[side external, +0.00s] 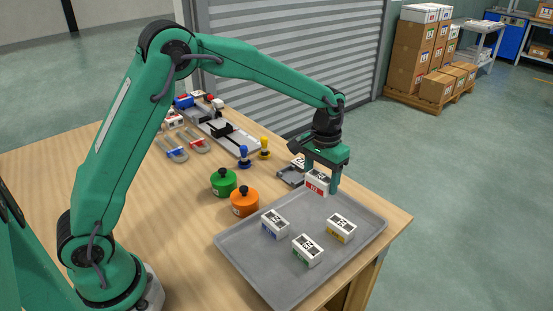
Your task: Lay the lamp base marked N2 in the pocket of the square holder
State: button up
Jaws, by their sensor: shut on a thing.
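My gripper (320,178) is shut on a white block with a red band (316,184) at the back corner of the tray. The print on the block is too small to read surely, so I cannot tell if it is N2. Whether the block is clear of the tray is also unclear. A grey square holder (288,177) lies on the table just left of my gripper. It is partly hidden by the gripper and the block, and its pocket is hard to make out.
The grey tray (270,278) carries white blocks with blue (275,224), green (307,250) and yellow (341,228) bands. A green pot (223,183) and an orange pot (244,202) stand left of it. Blue (244,157) and yellow (264,148) knobbed pieces stand behind.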

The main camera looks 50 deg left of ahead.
send_near(294, 176)
jog(key=d+r, duration=0.1)
jog(key=shift+s+a+m, duration=0.1)
jog(key=shift+a+m, duration=0.2)
jog(key=shift+a, duration=0.2)
jog(key=shift+f, duration=0.15)
jog(key=shift+f, duration=3.5)
